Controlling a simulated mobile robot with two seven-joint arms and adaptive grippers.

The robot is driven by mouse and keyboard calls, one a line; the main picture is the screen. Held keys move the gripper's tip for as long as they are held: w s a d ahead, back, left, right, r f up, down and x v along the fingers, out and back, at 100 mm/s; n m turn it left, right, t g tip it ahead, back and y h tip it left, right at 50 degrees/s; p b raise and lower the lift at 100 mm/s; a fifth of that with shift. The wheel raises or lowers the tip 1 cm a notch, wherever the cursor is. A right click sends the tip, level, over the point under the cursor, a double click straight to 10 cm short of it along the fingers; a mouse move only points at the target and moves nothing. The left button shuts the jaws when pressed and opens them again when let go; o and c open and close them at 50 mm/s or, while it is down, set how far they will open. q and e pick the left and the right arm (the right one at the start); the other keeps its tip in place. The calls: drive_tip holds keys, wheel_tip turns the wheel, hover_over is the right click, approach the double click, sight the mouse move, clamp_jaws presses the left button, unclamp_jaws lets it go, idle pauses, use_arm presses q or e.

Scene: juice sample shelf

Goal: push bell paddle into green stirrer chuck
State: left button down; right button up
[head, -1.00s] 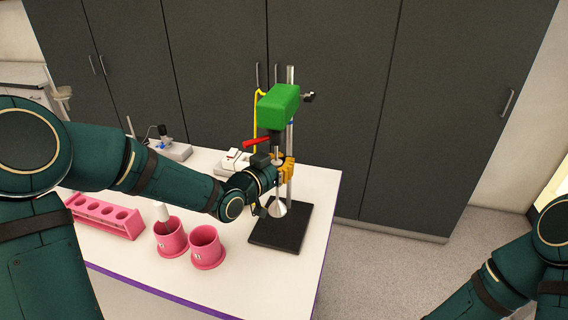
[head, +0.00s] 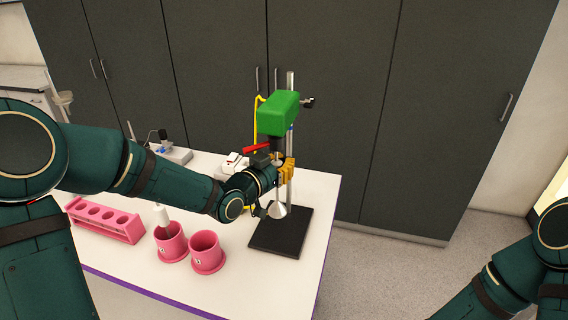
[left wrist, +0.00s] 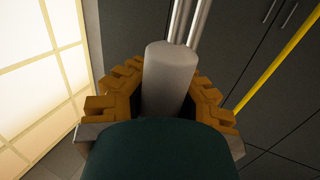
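The bell paddle (head: 277,210) is a pale metal cone on an upright shaft, below the green stirrer (head: 278,113). The dark chuck (head: 277,143) is under the green body, with the shaft's top just beneath it. Whether the shaft is inside the chuck I cannot tell. My left gripper (head: 284,172), with orange-brown fingers, is shut around the shaft above the bell. In the left wrist view my fingers (left wrist: 165,92) flank a thick grey upright cylinder (left wrist: 170,65), part of the paddle. My right gripper is out of view; only its arm shows at lower right.
The stirrer's metal post (head: 290,82) rises behind my gripper from a black base plate (head: 268,238). A red lever (head: 256,148) sits by the chuck. Two pink cups (head: 207,252) and a pink rack (head: 128,229) stand left. The table's front right is bare.

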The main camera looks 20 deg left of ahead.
use_arm(q)
drive_tip(key=shift+b, duration=0.35)
drive_tip(key=shift+r, duration=0.6)
drive_tip(key=shift+w, duration=0.1)
drive_tip(key=shift+f+b, duration=1.8)
drive_tip(key=shift+f, duration=0.05)
drive_tip(key=shift+b, duration=0.55)
drive_tip(key=shift+r+p, duration=0.75)
drive_tip(key=shift+r, duration=0.55)
idle(0.3)
idle(0.7)
drive_tip(key=shift+r, duration=0.55)
